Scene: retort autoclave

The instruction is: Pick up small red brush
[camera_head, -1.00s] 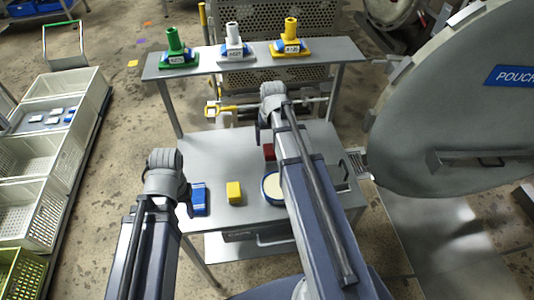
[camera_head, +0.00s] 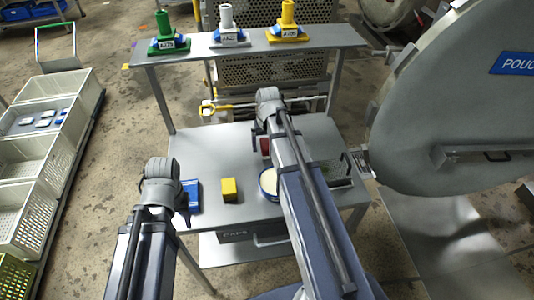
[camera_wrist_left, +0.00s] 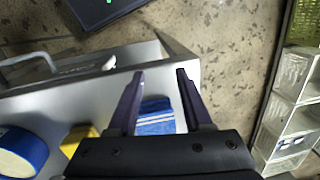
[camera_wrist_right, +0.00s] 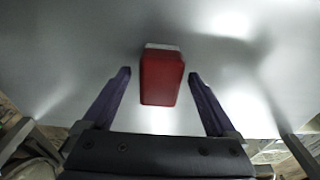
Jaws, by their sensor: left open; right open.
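The small red brush (camera_wrist_right: 161,79) is a red block with a pale strip along its far edge, lying on the grey table. In the right wrist view it sits between and slightly beyond the open fingers of my right gripper (camera_wrist_right: 160,75), with no finger touching it. In the head view only a bit of the red brush (camera_head: 264,145) shows beside my right arm, which hides the rest. My left gripper (camera_wrist_left: 154,72) is open and empty above the table's front edge, close to a blue striped cloth (camera_wrist_left: 155,118).
On the table (camera_head: 215,150) are a yellow block (camera_head: 229,189), a round blue-rimmed tub (camera_head: 268,183) and the blue cloth (camera_head: 192,195). A raised shelf behind holds green, white and yellow stands. A large round door (camera_head: 455,110) is at right, white crates (camera_head: 30,160) at left.

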